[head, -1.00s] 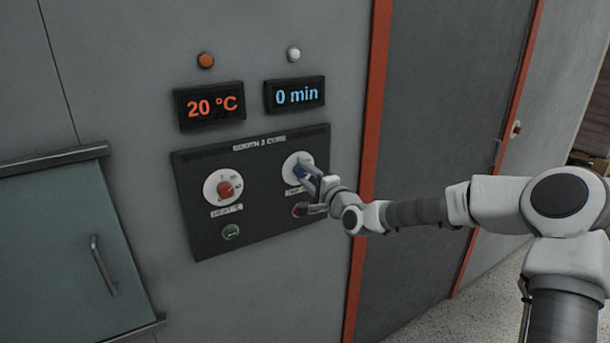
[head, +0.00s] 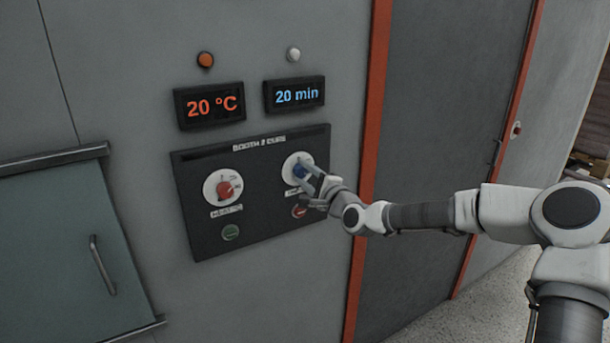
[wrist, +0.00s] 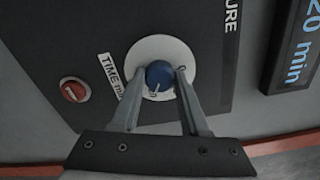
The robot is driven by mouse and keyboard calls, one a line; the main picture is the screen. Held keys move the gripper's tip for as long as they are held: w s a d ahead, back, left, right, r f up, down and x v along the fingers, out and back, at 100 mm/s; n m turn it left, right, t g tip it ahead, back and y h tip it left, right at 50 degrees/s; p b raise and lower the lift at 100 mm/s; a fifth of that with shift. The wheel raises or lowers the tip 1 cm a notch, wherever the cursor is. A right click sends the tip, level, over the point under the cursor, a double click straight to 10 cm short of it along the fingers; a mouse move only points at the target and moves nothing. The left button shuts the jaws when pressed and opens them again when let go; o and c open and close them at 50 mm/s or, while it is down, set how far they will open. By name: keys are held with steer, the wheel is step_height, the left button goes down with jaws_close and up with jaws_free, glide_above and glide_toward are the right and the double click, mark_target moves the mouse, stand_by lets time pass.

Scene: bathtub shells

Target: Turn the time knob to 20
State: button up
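The time knob is a round blue knob (head: 300,171) on a white dial, at the right of the dark control panel (head: 262,222). It also shows in the wrist view (wrist: 159,75), beside a "TIME min" label (wrist: 112,76). The time display (head: 294,96) above reads "20 min". My gripper (head: 309,181) is at the dial. In the wrist view my gripper (wrist: 160,71) has one finger on each side of the knob, with a narrow strip of white dial showing beside it, so it looks open.
A red heat knob (head: 225,190) is left of the time knob, under a "20 °C" display (head: 209,106). A green button (head: 230,232) and a red button (head: 300,211) sit low on the panel. A handled door (head: 52,250) is at left.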

steer(key=o, duration=0.4)
steer(key=b+v, duration=0.1)
steer(key=v, duration=1.6)
steer(key=shift+s+d, duration=0.15)
